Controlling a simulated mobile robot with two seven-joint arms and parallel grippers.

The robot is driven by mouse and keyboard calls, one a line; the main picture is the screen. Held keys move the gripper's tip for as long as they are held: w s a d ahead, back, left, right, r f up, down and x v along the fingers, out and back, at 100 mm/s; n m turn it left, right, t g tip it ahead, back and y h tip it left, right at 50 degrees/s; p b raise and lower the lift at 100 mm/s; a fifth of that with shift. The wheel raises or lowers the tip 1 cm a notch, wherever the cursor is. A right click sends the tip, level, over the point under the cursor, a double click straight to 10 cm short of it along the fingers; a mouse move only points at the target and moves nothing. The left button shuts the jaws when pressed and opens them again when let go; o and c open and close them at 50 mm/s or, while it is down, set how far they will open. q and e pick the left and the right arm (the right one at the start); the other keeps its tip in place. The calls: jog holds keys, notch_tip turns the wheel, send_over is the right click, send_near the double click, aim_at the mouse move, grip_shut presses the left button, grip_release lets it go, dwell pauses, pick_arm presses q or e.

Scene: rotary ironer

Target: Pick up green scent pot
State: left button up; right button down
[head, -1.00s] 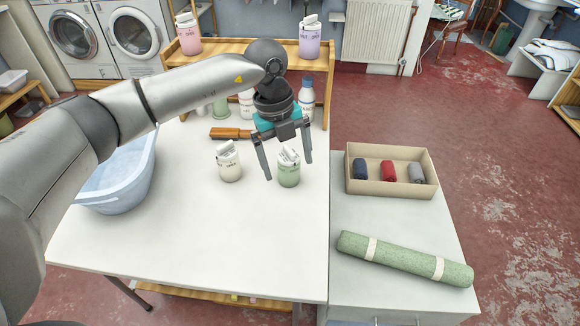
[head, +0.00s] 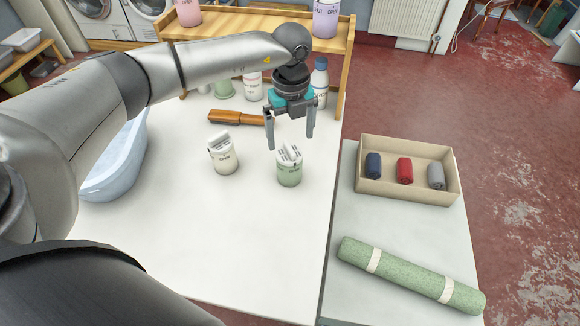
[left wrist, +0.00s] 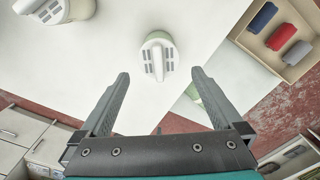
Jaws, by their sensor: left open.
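The green scent pot (head: 290,170) stands upright on the white table, with a white labelled top. My left gripper (head: 290,143) is open and empty, with its fingers pointing down at the pot, above or just behind it. In the left wrist view the pot (left wrist: 157,58) lies ahead of the open fingertips (left wrist: 160,76), roughly centred between them and not held. A cream scent pot (head: 224,158) stands to its left. My right gripper is not in view.
A brown-handled brush (head: 236,118) and bottles (head: 320,82) are behind, under a wooden shelf (head: 343,60). A blue tub (head: 118,165) is at left. A box of rolled cloths (head: 374,190) and a green roll (head: 408,276) are on the right. The front table is clear.

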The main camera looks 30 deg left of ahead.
aim_at(289, 155)
pick_arm(q)
jog(key=shift+f, duration=1.75)
jog(key=f, duration=0.2)
jog(key=f+b, duration=0.1)
jog(key=f, duration=0.1)
jog(key=shift+a+f, duration=0.2)
jog(key=shift+f, duration=0.15)
jog(key=shift+r, duration=0.1)
jog(key=c, duration=1.4)
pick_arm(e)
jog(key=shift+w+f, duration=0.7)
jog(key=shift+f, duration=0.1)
pick_arm(q)
jog(key=shift+r, duration=0.1)
